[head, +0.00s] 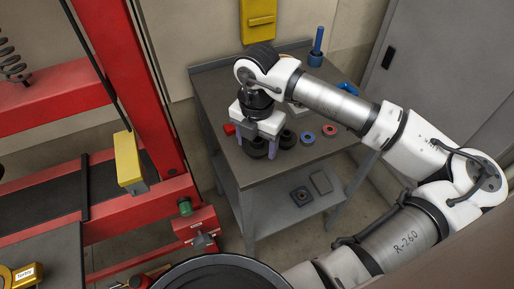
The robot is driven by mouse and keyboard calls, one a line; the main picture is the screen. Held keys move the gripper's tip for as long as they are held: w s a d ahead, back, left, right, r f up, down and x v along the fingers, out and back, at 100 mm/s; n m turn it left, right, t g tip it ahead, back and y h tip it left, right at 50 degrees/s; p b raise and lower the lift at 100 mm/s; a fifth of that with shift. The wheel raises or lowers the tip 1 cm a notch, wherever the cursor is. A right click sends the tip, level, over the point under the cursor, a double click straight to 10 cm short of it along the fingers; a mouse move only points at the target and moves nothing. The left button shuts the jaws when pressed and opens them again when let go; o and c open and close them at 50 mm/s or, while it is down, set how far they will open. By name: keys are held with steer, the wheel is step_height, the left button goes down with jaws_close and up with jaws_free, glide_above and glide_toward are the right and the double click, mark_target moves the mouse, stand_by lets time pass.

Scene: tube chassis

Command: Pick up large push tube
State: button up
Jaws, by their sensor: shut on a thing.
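My gripper (257,146) points down over the grey workbench (218,92), with its two purple fingers on either side of a dark round part (258,150). The gripper is shut on this part, which looks like the large push tube. The wrist hides its upper side. I cannot tell whether it still touches the bench top. A second dark round part (288,139) stands just to its right.
Right of these lie a blue ring (308,138) and a red ring (329,130). A red piece (229,129) is left of the gripper. A blue upright tool (318,44) stands at the back. A red frame (150,120) rises left; a grey cabinet (440,60) stands right.

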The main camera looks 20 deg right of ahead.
mark_target(257, 139)
step_height(257, 139, up, 17)
steer(key=b, duration=0.2)
steer(key=shift+r, duration=0.2)
